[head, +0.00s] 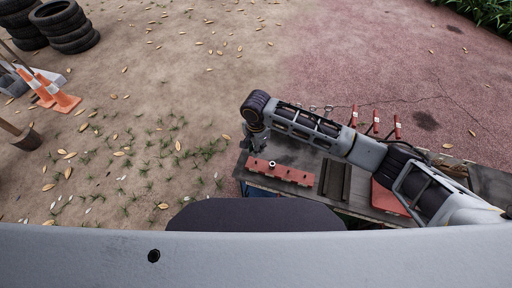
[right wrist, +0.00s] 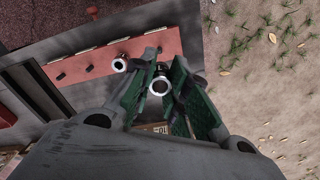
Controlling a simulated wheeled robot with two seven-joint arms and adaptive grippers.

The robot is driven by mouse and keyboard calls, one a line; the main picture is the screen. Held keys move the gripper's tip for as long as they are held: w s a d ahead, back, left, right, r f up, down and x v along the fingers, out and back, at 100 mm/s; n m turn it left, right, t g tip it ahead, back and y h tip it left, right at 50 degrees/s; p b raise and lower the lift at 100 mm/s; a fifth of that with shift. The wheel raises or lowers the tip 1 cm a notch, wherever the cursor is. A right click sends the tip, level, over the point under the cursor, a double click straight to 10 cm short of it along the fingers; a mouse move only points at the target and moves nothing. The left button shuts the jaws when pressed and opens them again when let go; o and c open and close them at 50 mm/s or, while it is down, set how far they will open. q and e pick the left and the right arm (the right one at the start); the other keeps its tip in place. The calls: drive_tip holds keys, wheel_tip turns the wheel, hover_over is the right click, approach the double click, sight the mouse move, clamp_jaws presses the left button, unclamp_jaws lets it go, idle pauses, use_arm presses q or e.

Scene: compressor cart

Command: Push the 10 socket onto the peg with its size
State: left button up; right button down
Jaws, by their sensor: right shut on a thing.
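My right gripper (head: 254,142) is over the left end of the cart top in the head view. In the right wrist view its green-padded fingers (right wrist: 163,76) are shut on a shiny metal socket (right wrist: 160,87), its round open end facing the camera. The red peg rail (right wrist: 85,60) lies beyond the fingers, with several short dark pegs along it. Another metal socket (right wrist: 120,65) sits on the rail, left of the held one; it also shows in the head view (head: 272,163). Size marks on the rail are unreadable. My left gripper is out of view.
The cart top (head: 262,184) also carries a dark grooved tray (head: 335,180) and a flat red piece (head: 388,198). Several red-handled tools (head: 376,121) stand along its back edge. Cones (head: 58,95) and tyres (head: 65,25) are far left on the ground.

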sight(256, 161)
drive_tip(key=shift+f, duration=2.9)
drive_tip(key=shift+p, duration=2.15)
idle(0.9)
drive_tip(key=shift+f, duration=1.25)
idle(0.8)
